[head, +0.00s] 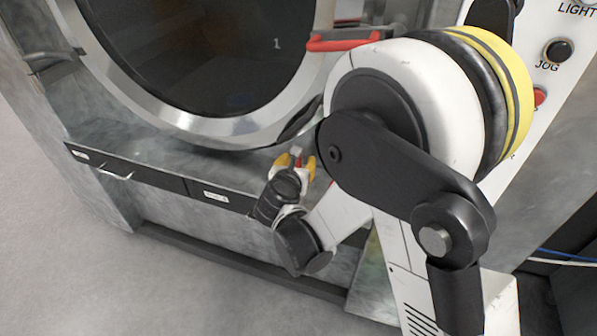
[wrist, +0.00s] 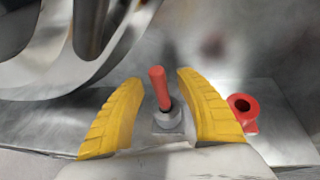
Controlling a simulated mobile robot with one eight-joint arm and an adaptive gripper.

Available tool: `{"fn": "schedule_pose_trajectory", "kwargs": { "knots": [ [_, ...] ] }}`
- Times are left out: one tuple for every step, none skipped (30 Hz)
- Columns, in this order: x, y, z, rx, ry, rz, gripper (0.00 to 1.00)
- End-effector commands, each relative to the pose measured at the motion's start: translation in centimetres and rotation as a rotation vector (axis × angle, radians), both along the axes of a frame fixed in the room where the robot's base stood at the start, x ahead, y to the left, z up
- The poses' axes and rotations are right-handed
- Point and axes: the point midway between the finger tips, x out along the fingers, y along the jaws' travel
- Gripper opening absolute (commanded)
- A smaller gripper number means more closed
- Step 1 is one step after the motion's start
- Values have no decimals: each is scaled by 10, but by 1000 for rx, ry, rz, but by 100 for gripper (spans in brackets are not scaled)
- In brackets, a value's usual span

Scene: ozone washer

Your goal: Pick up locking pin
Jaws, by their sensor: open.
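The locking pin appears to be the red-handled piece (wrist: 158,82) standing tilted slightly left in a grey collar on a small square base (wrist: 168,121). My gripper (wrist: 160,103) is open, with one yellow finger on each side of it. The red handle stands between the fingers, and I see gaps on both sides. In the head view, my gripper (head: 295,163) is low at the ledge below the round door, with a bit of red between its fingers. The pin is mostly hidden there.
A red part with a round hole (wrist: 241,108) sits just right of the right finger. The round door's metal rim (head: 225,130) is close above the ledge (head: 150,150). A red handle (head: 343,40) juts out beside the door. Drawers (head: 125,172) line the ledge front.

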Motion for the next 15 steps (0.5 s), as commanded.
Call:
{"fn": "schedule_pose_trajectory", "kwargs": {
  "knots": [
    [0,0,1,0,0,0,42],
    [0,0,1,0,0,0,42],
    [0,0,1,0,0,0,42],
    [0,0,1,0,0,0,42],
    [0,0,1,0,0,0,35],
    [-1,0,1,0,0,0,23],
    [-1,0,1,0,0,0,13],
    [-1,0,1,0,0,0,4],
    [-1,0,1,0,0,0,0],
    [-1,0,1,0,0,0,0],
    [-1,0,1,0,0,0,0],
    [-1,0,1,0,0,0,0],
    [-1,0,1,0,0,0,0],
    [-1,0,1,0,0,0,0],
    [-1,0,1,0,0,0,0]
  ]
}}
